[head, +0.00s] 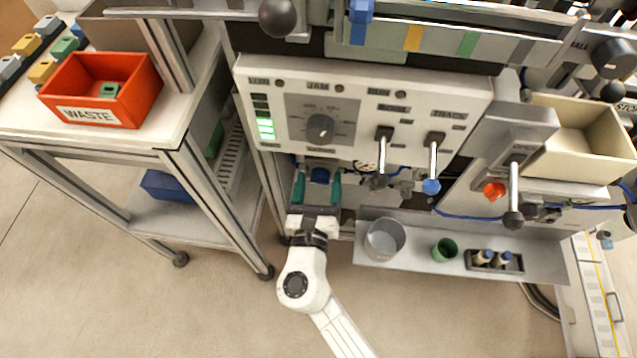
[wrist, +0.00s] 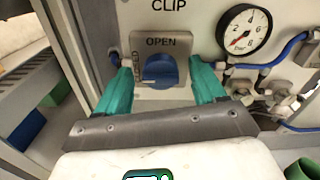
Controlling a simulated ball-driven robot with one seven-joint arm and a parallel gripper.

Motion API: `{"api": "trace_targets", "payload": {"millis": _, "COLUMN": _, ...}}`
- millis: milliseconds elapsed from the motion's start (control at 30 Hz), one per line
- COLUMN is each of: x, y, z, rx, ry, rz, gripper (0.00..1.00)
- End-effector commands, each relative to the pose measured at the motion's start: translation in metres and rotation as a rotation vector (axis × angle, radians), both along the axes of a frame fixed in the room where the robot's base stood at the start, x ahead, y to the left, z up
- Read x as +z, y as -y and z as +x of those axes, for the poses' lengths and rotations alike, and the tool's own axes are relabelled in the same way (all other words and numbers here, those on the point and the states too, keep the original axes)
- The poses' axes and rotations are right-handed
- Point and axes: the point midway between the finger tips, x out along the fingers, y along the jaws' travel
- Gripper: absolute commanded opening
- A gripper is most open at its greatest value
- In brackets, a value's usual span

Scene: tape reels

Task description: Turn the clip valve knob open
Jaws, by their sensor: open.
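The clip valve knob (wrist: 160,71) is a round blue knob on a grey square plate (wrist: 140,86). The plate reads OPEN along its top and CLOSED up its left side, under the word CLIP. In the head view the knob (head: 320,175) shows small and dark blue under the control panel. My gripper (head: 318,188) has teal fingers. In the wrist view the open fingers (wrist: 165,88) stand one on each side of the knob, with a gap on both sides. Its pointer position is hard to make out.
A pressure gauge (wrist: 243,30) and blue hose fittings sit right of the knob. The control panel (head: 365,110) with levers is above. A shelf (head: 430,255) holding a grey cup (head: 385,239) and green cup (head: 445,249) is at lower right. An orange WASTE bin (head: 102,90) stands left.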

Motion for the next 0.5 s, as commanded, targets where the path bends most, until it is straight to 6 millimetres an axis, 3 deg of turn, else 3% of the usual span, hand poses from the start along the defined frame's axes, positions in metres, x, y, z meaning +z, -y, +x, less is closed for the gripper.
{"api": "trace_targets", "payload": {"millis": 67, "x": -0.0001, "y": 0.0001, "z": -0.0002, "rx": 0.0, "ry": 0.0, "rz": 0.0, "gripper": 0.67}}
{"api": "trace_targets", "payload": {"millis": 500, "x": -0.0002, "y": 0.0, "z": -0.0005, "rx": 0.0, "ry": 0.0, "rz": 0.0, "gripper": 0.25}}
